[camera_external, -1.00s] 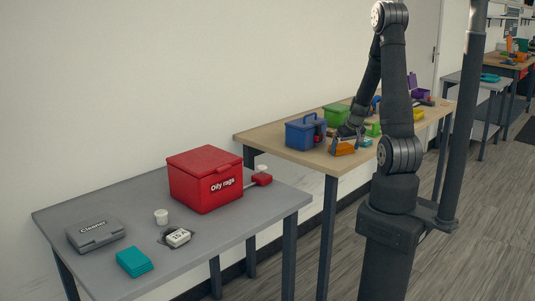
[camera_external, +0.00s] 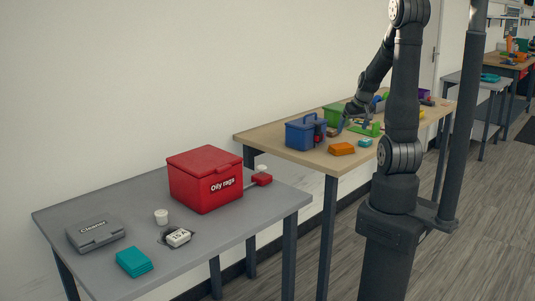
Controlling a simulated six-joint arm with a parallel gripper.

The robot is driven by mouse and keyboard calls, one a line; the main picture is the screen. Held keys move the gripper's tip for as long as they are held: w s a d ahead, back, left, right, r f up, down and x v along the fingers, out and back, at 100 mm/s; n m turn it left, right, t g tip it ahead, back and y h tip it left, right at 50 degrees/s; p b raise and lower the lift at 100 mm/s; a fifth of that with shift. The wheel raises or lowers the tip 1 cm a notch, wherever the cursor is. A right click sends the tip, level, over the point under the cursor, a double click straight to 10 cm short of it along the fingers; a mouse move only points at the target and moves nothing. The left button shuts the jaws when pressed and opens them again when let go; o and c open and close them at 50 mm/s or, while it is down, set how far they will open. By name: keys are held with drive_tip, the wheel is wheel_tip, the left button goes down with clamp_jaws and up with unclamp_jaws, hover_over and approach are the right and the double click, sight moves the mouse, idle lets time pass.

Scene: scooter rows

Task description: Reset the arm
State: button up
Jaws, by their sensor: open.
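My gripper (camera_external: 345,126) is open over the wooden table (camera_external: 272,138), just right of the blue caddy (camera_external: 302,133). An orange block (camera_external: 342,149) lies apart from it near the table's front edge, and a small teal block (camera_external: 365,142) sits to its right. A green bin (camera_external: 334,114) stands behind my gripper. My fingertips are small in this view, and I see nothing between them.
A dark post (camera_external: 466,110) stands right of my arm.

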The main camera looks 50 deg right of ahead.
sight(345, 147)
drive_tip(key=shift+s+a+r, duration=0.1)
drive_tip(key=shift+s+r, duration=0.1)
drive_tip(key=shift+r, duration=0.35)
drive_tip(key=shift+x, duration=6.2)
